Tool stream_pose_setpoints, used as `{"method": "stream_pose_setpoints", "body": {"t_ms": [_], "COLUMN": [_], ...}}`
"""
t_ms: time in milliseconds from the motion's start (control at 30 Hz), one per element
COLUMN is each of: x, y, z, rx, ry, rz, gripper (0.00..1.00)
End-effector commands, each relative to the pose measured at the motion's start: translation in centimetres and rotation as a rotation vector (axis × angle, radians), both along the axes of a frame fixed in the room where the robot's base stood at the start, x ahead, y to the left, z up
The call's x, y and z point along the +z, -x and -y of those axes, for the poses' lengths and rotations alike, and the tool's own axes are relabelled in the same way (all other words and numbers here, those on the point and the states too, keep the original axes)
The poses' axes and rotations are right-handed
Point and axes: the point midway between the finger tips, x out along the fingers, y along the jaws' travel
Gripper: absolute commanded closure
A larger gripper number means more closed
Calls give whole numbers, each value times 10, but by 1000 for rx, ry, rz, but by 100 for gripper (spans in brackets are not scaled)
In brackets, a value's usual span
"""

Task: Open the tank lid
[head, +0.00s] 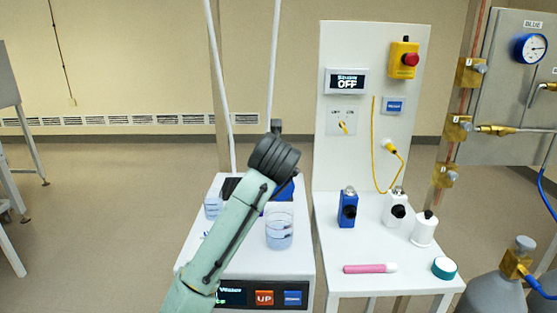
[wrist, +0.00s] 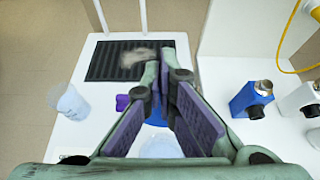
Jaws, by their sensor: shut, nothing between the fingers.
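My gripper (wrist: 167,55) is shut and empty, its fingertips together above the white bench unit. In the head view my own arm hides the fingers. A black ribbed panel (wrist: 100,60) lies flat at the back of the unit, with a blurred grey-brown patch (wrist: 138,57) over it. A blue part (head: 284,190) shows behind my arm; my fingers partly cover it in the wrist view. A clear vessel with bluish liquid (head: 280,232) stands in front of it. I cannot tell for sure which part is the tank lid.
A smaller clear beaker (head: 213,205) stands left on the unit; a purple piece (wrist: 122,102) lies nearby. The unit's front has UP (head: 264,298) and DOWN (head: 293,298) buttons. The right table holds a blue bottle (head: 347,210), white bottles and a pink marker (head: 366,268). Two white rods rise behind.

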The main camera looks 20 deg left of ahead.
Motion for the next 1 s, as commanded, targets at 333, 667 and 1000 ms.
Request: {"method": "stream_pose_setpoints", "body": {"t_ms": [333, 667, 1000], "x": [1, 1, 8], "y": [2, 2, 2], "z": [-1, -1, -1], "rx": [1, 1, 1], "ry": [-2, -2, -2], "rz": [4, 5, 5], "gripper": [100, 100, 100]}}
